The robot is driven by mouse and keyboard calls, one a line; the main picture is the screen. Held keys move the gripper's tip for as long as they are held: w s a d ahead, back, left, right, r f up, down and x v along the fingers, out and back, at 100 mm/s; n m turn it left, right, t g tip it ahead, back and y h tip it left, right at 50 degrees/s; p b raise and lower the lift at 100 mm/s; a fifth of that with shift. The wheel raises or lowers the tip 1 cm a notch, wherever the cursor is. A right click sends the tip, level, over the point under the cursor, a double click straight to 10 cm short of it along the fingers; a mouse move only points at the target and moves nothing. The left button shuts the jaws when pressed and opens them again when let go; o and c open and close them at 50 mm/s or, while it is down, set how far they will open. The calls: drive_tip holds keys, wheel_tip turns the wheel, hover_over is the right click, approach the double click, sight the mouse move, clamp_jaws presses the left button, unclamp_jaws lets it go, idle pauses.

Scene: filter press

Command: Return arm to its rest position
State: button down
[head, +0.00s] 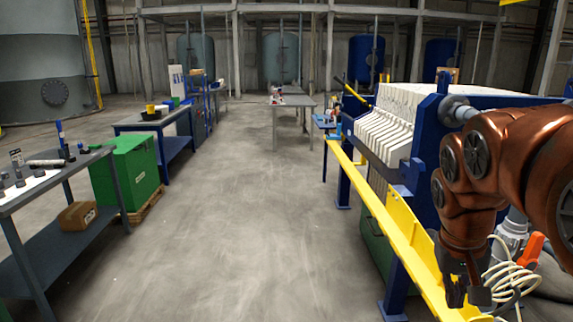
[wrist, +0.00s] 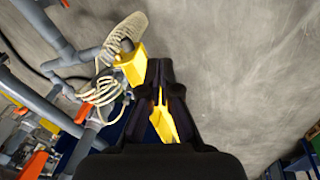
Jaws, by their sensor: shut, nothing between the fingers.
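My gripper (head: 467,294) points down at the lower right of the head view, at the end of my folded copper-coloured arm. It is close beside the yellow rail of the filter press (head: 400,215). In the wrist view its black fingers (wrist: 160,68) have their tips together, with nothing held. Yellow shows through the gap behind the tips. Part of the press behind my arm is hidden.
White filter plates (head: 385,125) stand in the blue press frame. A coiled pale hose (head: 510,278) and an orange handle (head: 530,248) are close right of my gripper. A green cabinet (head: 125,172) stands left. The middle floor is clear.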

drive_tip(key=s+a+f+n+g, duration=0.1)
drive_tip(key=s+a+f, duration=0.2)
drive_tip(key=s, duration=0.3)
drive_tip(key=s+a+f+y, duration=0.1)
drive_tip(key=s+a+f, duration=0.3)
drive_tip(key=s, duration=0.3)
drive_tip(key=s+a+f+n+g+y+p, duration=0.1)
drive_tip(key=s+a+f, duration=0.2)
drive_tip(key=s, duration=0.3)
drive_tip(key=shift+s+a+f+n+g, duration=0.3)
drive_tip(key=shift+s+a+f, duration=0.1)
drive_tip(key=shift+f, duration=0.45)
